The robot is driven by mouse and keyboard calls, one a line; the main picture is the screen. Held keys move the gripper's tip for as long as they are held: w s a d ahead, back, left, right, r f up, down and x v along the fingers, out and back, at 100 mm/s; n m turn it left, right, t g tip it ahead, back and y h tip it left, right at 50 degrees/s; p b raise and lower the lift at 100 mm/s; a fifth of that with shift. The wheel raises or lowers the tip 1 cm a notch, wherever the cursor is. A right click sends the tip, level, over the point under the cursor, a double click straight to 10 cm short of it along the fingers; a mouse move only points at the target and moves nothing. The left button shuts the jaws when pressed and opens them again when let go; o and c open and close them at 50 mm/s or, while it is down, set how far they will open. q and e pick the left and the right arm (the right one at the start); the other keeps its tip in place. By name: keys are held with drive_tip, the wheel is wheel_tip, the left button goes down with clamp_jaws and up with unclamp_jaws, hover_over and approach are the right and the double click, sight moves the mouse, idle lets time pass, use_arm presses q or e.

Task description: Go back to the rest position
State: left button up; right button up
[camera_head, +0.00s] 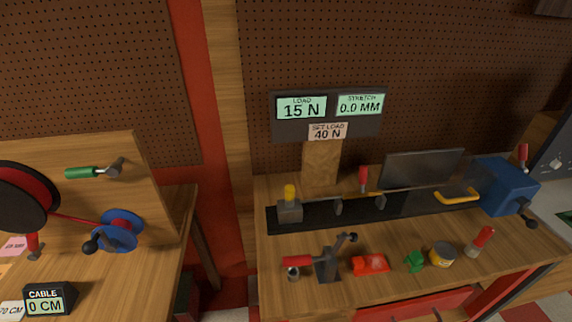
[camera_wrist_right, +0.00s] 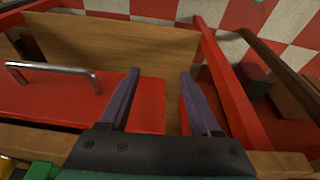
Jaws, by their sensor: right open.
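My right gripper (camera_wrist_right: 160,75) shows in the right wrist view with its two dark fingers apart and nothing between them. Behind the fingers are a wooden board and red drawer fronts, one with a metal bar handle (camera_wrist_right: 55,70). The gripper does not appear to touch them. I cannot clearly make out either gripper in the head view, and my left gripper is out of sight.
A workbench (camera_head: 400,255) holds a black rail (camera_head: 300,218), a red-handled clamp (camera_head: 325,262), a red block (camera_head: 370,264), a yellow-topped tin (camera_head: 442,253) and a blue winch (camera_head: 503,185). A display stands behind. A second bench (camera_head: 140,270) with reels is left, across a gap.

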drive_tip(key=s+f+g+b, duration=0.1)
drive_tip(key=s+f+b, duration=0.15)
drive_tip(key=f, duration=0.75)
drive_tip(key=s+f+b, duration=0.1)
drive_tip(key=s+f, duration=0.3)
drive_tip(key=f, duration=0.6)
drive_tip(key=s+d+f+b, duration=0.3)
drive_tip(key=s+f, duration=0.8)
drive_tip(key=s, duration=0.2)
drive_tip(key=shift+s+d+f+g, duration=0.15)
drive_tip(key=shift+s+g, duration=0.05)
drive_tip(key=shift+g, duration=0.2)
